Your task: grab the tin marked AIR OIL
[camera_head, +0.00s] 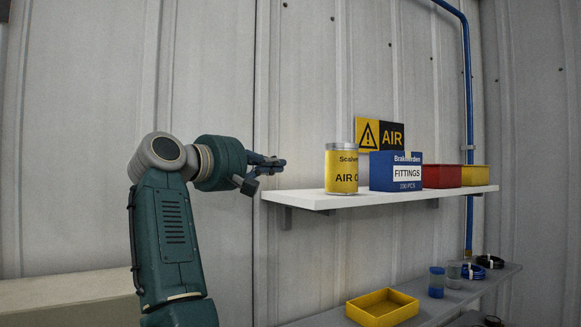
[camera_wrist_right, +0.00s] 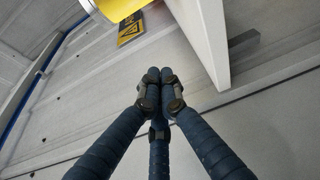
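The tin marked AIR OIL (camera_head: 341,172) is yellow with a pale metal lid and stands upright at the left part of the white shelf (camera_head: 310,199). Its label reads "AIR O", with the rest turned out of sight. Part of the yellow tin (camera_wrist_right: 117,8) shows at the top of the right wrist view. My left gripper is not in view.
A blue FITTINGS box (camera_head: 396,172) stands close right of the tin, then a red bin (camera_head: 444,176) and a yellow bin (camera_head: 475,176). An AIR warning sign (camera_head: 380,134) is behind. A lower shelf (camera_head: 430,305) holds a yellow tray (camera_head: 382,307) and jars. Space left of the tin is clear.

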